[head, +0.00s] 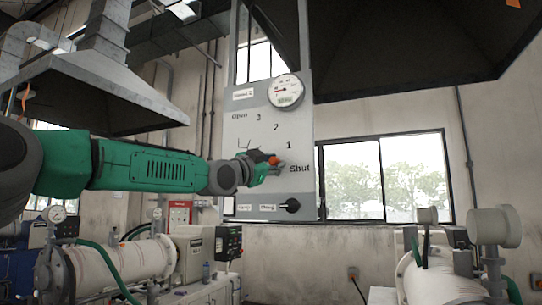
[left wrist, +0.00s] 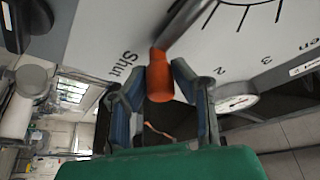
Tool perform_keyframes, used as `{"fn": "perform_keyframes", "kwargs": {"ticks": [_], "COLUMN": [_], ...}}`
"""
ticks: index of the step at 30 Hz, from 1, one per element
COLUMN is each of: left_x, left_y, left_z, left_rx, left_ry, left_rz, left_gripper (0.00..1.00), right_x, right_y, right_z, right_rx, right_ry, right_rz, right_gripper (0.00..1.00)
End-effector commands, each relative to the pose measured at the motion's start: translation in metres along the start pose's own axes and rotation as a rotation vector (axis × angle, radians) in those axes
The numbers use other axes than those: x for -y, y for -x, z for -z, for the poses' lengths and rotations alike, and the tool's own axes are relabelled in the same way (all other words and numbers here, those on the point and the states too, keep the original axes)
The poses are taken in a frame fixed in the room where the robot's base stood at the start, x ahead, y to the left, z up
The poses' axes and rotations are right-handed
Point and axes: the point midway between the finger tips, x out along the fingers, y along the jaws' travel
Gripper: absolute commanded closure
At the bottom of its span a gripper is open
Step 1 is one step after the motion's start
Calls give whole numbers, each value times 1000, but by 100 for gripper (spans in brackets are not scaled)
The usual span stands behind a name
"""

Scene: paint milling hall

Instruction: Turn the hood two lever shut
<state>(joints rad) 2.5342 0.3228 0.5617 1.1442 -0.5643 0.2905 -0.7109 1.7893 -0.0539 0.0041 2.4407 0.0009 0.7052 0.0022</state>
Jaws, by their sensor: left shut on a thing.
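The grey hood panel (head: 265,110) on the wall carries a dial scale running from "Open" through 3, 2 and 1 to "Shut". The lever's orange knob (head: 272,160) lies near the "Shut" end of the scale, partly hidden by my gripper. In the left wrist view the orange knob (left wrist: 160,76) sits between the fingers, with the grey lever rod (left wrist: 188,32) running up right from it. The "Shut" lettering (left wrist: 125,66) is just left of the knob. My left gripper (head: 268,168) is shut on the knob. My right gripper is not in view.
A round gauge (head: 286,91) is at the panel's upper right and a black rotary knob (head: 290,205) at its lower right. A dark hood (head: 400,45) hangs above right. Milling machines (head: 110,265) stand below left and right (head: 450,280).

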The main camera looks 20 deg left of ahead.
Motion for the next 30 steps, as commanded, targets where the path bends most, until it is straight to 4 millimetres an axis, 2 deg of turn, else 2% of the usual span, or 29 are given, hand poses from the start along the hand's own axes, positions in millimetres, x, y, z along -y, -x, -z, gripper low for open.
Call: {"fn": "perform_keyframes", "kwargs": {"ticks": [7, 23, 24, 25, 26, 30], "left_x": [-11, -16, -17, -17, -17, -15], "left_y": [4, 6, 6, 6, 6, 5], "left_z": [-5, -12, -12, -12, -12, -11], "left_rx": [-8, -1, -1, -1, -1, -3], "left_ry": [-81, -106, -105, -105, -105, -105], "left_rz": [-42, -57, -58, -58, -57, -55], "left_gripper": [100, 100, 72, 62, 58, 58], "right_x": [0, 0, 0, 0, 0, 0], "right_y": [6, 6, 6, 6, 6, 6], "right_z": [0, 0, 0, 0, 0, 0], "right_rx": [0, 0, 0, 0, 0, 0], "right_ry": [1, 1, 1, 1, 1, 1], "right_rz": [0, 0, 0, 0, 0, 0], "right_gripper": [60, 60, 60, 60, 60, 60]}}
